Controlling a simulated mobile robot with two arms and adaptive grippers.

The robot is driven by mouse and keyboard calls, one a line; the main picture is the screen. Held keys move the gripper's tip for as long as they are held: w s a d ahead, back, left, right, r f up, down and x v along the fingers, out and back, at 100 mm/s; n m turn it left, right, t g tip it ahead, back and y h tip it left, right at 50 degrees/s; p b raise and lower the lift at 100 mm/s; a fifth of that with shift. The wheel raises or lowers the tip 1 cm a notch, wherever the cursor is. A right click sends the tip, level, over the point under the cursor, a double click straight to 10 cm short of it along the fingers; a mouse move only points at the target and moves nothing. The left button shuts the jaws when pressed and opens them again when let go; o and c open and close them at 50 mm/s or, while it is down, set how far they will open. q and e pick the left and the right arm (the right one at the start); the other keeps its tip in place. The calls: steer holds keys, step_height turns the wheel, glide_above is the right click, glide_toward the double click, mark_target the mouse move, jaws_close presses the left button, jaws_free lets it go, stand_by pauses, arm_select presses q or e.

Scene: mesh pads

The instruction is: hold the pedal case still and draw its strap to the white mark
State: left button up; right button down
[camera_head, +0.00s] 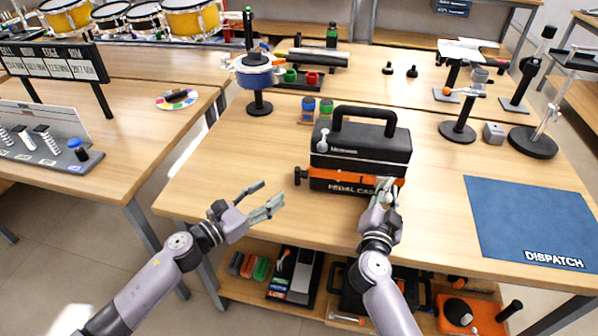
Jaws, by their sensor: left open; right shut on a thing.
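The pedal case (359,146), a black box with a top handle, stands upright on the middle table. An orange strap (335,174) runs across its front above the white lettering, with a dark knob (300,176) at its left end. My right gripper (385,186) is shut on the strap near the right end of the case front, and its fingers hide that part. My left gripper (265,200) is open and empty, left of the case near the table's front edge, apart from it. I cannot clearly make out the white mark.
A blue dispatch mat (525,222) lies at the right. Small green and blue containers (317,106) stand behind the case, with a blue drum on a stand (257,78) at back left. Stands (458,130) occupy the back right. The table left of the case is clear.

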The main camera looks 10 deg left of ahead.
mark_target(298, 175)
arm_select(q)
steer(key=x, duration=1.1)
steer(key=shift+w+d, duration=0.2)
steer(key=shift+c, duration=0.4)
steer(key=shift+a, duration=0.1)
jaws_close()
steer(key=shift+w+a, duration=0.1)
